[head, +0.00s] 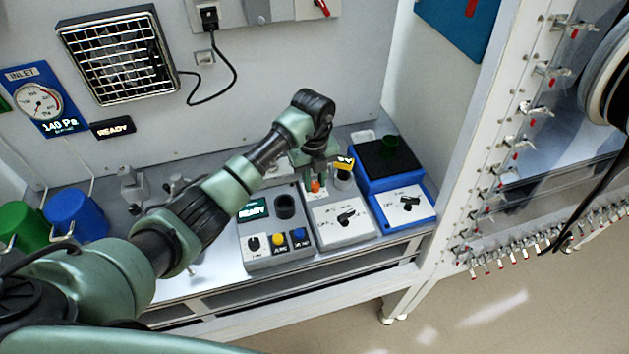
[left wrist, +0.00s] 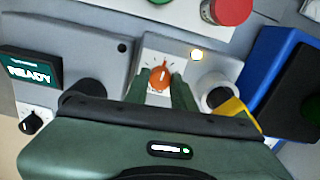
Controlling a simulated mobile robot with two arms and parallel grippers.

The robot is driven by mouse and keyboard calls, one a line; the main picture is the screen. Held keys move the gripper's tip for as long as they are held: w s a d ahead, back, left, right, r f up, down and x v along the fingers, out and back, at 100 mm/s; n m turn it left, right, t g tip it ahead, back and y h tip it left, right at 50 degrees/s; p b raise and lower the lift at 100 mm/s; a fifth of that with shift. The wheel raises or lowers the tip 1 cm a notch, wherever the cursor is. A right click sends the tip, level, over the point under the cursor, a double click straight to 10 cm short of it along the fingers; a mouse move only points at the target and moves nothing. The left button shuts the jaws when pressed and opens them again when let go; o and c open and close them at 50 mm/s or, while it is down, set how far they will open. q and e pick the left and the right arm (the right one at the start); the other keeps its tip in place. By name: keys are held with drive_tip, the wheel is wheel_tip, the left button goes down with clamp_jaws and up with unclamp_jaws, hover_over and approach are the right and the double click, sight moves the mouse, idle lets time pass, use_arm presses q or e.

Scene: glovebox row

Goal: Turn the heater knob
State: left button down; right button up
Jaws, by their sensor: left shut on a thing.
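An orange knob (head: 315,186) with a pointer sits on a light panel of a grey bench unit. It also shows in the left wrist view (left wrist: 161,78), on a white plate with marks around it. I take it for the heater knob; no label on it can be read. My left gripper (head: 318,181) reaches down from above, and its two green fingers (left wrist: 162,92) are shut on the knob's sides. The knob's lower part is partly hidden in the wrist view. My right gripper is not in view.
Beside the knob stand a white cylinder with a yellow tag (head: 344,165) and a blue hot-plate-like unit (head: 400,205). A grey unit with a READY display (head: 252,212) is left. A red button (left wrist: 230,10) is near in the wrist view. Blue and green containers stand far left.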

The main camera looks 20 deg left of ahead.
sight(314, 183)
use_arm(q)
drive_tip(key=m+b, duration=0.4)
drive_tip(key=m, duration=0.1)
drive_tip(key=shift+f+m+b, duration=0.15)
drive_tip(key=shift+m+b, duration=0.2)
drive_tip(key=shift+m, duration=0.05)
drive_tip(key=m+b, duration=0.6)
drive_tip(key=m, duration=0.1)
drive_tip(key=shift+w+b, duration=0.1)
drive_tip(key=shift+b, duration=0.3)
drive_tip(key=shift+r+m+b, duration=0.2)
drive_tip(key=shift+m+b, duration=1.4)
drive_tip(key=shift+m, duration=0.6)
drive_tip(key=c, duration=1.2)
unclamp_jaws()
drive_tip(key=shift+o, duration=0.2)
wheel_tip(314, 183, up, 8)
drive_tip(key=shift+f+b, duration=0.1)
drive_tip(key=shift+b, duration=0.75)
